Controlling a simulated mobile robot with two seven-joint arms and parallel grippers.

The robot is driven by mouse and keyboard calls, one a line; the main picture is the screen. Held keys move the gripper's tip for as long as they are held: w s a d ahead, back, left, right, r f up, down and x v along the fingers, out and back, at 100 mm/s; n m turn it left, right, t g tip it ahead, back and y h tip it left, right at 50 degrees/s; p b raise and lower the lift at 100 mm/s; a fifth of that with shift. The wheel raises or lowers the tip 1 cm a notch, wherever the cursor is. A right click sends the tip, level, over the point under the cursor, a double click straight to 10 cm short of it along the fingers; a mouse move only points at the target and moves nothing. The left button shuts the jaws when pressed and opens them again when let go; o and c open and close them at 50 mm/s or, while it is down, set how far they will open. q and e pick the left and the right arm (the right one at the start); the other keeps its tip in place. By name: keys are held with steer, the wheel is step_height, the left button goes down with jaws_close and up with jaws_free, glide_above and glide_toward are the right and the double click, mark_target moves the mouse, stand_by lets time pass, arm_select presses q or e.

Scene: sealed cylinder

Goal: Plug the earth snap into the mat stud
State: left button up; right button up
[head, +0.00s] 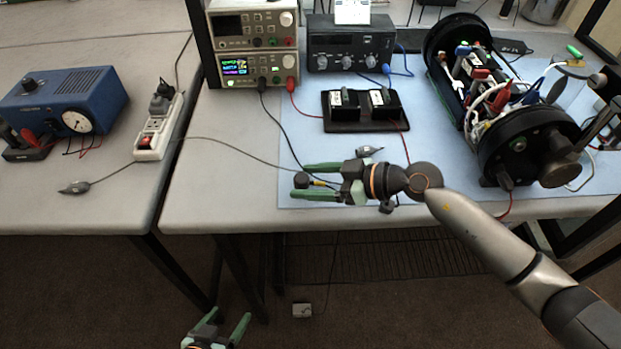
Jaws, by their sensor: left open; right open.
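My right gripper (300,181) is open over the front left part of the light blue mat (430,180), its fingers pointing left. A small round black piece (302,180) with a yellow bit beside it lies between the fingertips; it looks like the earth snap or the mat stud, but I cannot tell which. I cannot tell whether the fingers touch it, and no second such piece can be made out. My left gripper (230,313) is open and empty, low in front of the tables, over the floor.
A black terminal block (362,112), power supplies (255,65) and a large opened black cylinder (525,140) stand behind and right. Thin leads cross the mat. A white power strip (158,128) and blue meter box (70,100) stand left. A small box (302,309) lies below.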

steer(key=v, duration=1.1)
steer(key=shift+d, duration=0.1)
steer(key=shift+s+d+r, duration=0.25)
steer(key=shift+d+r, duration=0.05)
steer(key=shift+d, duration=0.25)
